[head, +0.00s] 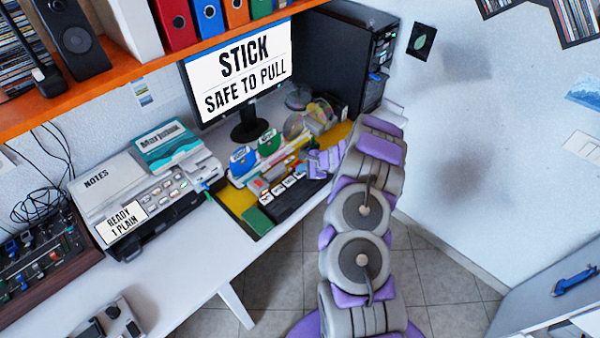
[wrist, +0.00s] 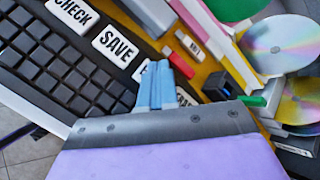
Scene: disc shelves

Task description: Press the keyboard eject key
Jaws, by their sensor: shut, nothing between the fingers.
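The black keyboard (wrist: 62,85) fills the left of the wrist view and also shows on the desk in the head view (head: 272,212). Along its edge are large white keys: a CHECK key (wrist: 73,14), a SAVE key (wrist: 116,45) and a key starting with "E" (wrist: 141,76), mostly hidden behind my fingers. Another white key shows partly on the other side of the fingers, its label cut off. My gripper (wrist: 166,66) is shut and empty, its light blue fingers together over this row. Whether they touch a key I cannot tell. In the head view my gripper (head: 322,162) is at the keyboard's right end.
The monitor (head: 238,68) reads "STICK SAFE TO PULL". Discs (wrist: 280,42), a small dark block (wrist: 222,85) and a red eraser-like piece (wrist: 167,51) lie close by. A black computer tower (head: 335,55) stands behind. A printer (head: 145,190) is at left.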

